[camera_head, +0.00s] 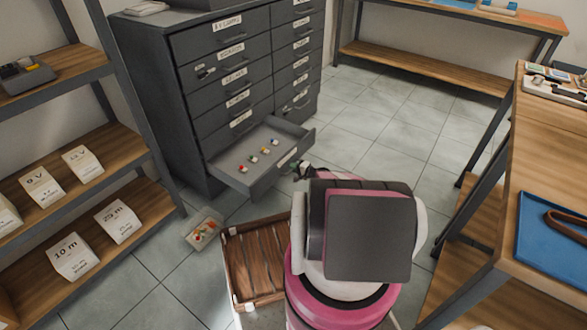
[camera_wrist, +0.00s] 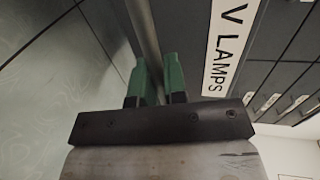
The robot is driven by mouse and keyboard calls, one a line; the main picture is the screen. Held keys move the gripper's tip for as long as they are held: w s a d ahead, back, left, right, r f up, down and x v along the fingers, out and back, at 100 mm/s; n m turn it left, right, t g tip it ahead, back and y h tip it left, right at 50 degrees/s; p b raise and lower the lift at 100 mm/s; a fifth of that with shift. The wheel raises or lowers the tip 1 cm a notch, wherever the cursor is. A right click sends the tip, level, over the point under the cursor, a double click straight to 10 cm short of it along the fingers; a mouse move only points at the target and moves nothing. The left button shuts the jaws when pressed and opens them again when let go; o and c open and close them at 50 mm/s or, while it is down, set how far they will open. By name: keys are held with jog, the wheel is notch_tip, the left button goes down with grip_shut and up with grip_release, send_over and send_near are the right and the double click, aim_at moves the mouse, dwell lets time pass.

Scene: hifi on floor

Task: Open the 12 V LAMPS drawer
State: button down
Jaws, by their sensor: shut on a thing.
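The grey drawer (camera_head: 236,172) at the bottom of the cabinet's left column is pulled out, with several small coloured parts inside. Its front carries a white label (camera_wrist: 228,50) that reads "V LAMPS" in the wrist view; the start of the text is cut off. My gripper (camera_head: 303,168) is at this drawer's front in the head view. In the wrist view my gripper's green fingers (camera_wrist: 156,80) are shut on the bar handle (camera_wrist: 145,30) that runs along the drawer front. The head view does not show the grip clearly.
The dark cabinet (camera_head: 150,90) has other labelled drawers, all closed. A wooden crate (camera_head: 226,262) stands beside my base, and a small tray (camera_head: 192,240) of parts lies on the floor near the cabinet. Shelves stand left, a workbench (camera_head: 545,150) right. Tiled floor (camera_head: 385,130) beyond the drawer is clear.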

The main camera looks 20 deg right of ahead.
jog(key=c, duration=1.2)
grip_release()
jog(key=v, duration=1)
jog(key=shift+s+d, duration=0.2)
jog(key=shift+s, duration=0.15)
